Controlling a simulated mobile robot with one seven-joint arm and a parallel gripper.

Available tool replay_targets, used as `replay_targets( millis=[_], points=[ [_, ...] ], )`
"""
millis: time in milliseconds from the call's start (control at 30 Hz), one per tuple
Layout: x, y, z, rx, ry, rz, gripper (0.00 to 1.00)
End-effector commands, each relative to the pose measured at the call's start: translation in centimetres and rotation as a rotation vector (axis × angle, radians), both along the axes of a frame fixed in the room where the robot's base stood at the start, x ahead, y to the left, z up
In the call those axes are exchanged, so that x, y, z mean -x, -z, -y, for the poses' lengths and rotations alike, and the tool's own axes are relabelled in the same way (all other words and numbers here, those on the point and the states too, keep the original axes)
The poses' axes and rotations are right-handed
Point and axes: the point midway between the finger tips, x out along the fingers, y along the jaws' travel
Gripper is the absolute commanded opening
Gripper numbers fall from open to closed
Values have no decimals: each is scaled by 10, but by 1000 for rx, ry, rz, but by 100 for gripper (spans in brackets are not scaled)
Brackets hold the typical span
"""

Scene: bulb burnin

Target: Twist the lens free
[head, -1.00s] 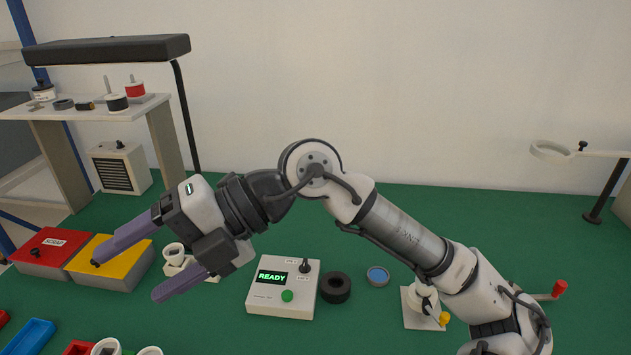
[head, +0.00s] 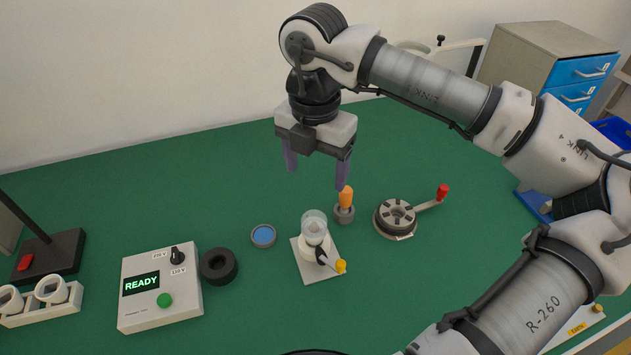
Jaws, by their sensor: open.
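A clear, lens-like cylinder (head: 314,222) stands upright on a white fixture (head: 318,270) with a dark lever tipped by a yellow knob. I take this cylinder for the lens. My gripper (head: 317,174) is open and empty, its two purple fingers pointing down. In the picture it is above the clear cylinder and apart from it. How far it is in depth, I cannot tell. A flat blue disc with a grey rim (head: 263,236) lies on the green table left of the fixture.
An orange-handled tool in a grey holder (head: 345,204) stands right behind the fixture. A round grey device with a red-knobbed crank (head: 396,217) is farther right. A black ring (head: 218,265) and the READY tester box (head: 160,287) are at left. The back left table (head: 170,190) is clear.

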Motion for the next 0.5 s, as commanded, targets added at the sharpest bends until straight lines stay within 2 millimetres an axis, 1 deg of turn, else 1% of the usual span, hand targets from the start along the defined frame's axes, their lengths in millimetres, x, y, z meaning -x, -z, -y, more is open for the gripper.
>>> replay_targets(
  millis=[167, 500],
  points=[
    [1, 28, -1, -5, -5, -5, 72],
    [1, 93, -2, -7, -5, -4, 72]
  ],
)
